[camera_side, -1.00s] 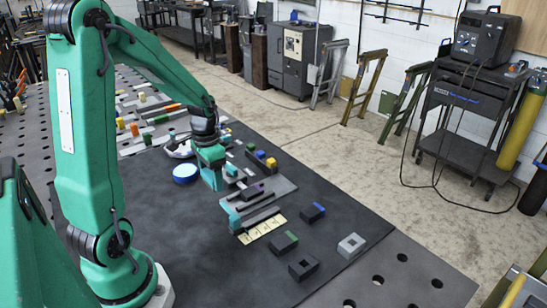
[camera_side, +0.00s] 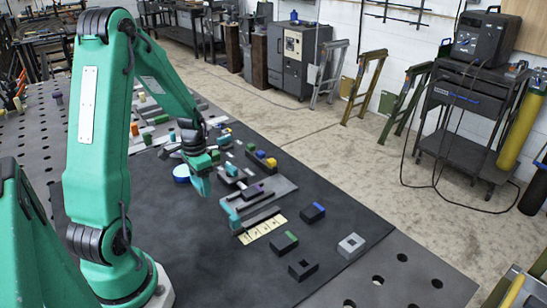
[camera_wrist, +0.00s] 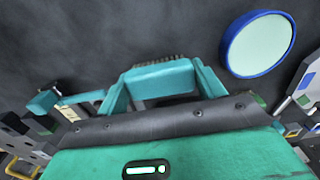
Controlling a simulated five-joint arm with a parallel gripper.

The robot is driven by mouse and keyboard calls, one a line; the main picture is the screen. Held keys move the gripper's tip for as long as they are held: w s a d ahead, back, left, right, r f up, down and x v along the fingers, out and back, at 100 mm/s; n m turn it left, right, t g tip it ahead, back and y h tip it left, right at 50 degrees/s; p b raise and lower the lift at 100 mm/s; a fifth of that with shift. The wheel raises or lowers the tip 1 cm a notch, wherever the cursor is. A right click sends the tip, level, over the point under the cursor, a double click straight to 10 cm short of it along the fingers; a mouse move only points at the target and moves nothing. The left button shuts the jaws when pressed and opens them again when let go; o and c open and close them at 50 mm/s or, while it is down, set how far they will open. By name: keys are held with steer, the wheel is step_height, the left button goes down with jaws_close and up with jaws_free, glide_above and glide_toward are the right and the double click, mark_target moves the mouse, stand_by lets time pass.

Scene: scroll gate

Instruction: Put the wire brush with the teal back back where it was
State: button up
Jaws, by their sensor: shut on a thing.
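My gripper (camera_side: 203,187) is over the dark mat, right of the blue-rimmed round dish. In the wrist view my gripper (camera_wrist: 160,92) is shut on the wire brush with the teal back (camera_wrist: 160,76). The brush lies across between the two teal fingers, with its dark bristles along the far edge. In the side view I cannot clearly separate the brush from the teal fingers. The blue-rimmed dish (camera_wrist: 258,45) is pale inside and lies to the right of the brush in the wrist view; it also shows in the side view (camera_side: 181,173).
A grey stepped assembly with a teal end (camera_side: 232,216) stands right of my gripper, with a cream marked strip (camera_side: 262,229) before it. Dark blocks with blue (camera_side: 312,212) and green (camera_side: 285,243) tops and a grey square block (camera_side: 351,244) lie on the mat (camera_side: 215,265).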

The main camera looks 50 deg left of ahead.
steer(key=shift+f, duration=1.05)
steer(key=shift+f, duration=0.15)
steer(key=o, duration=0.9)
steer(key=shift+o, duration=0.2)
steer(key=shift+r, duration=6.15)
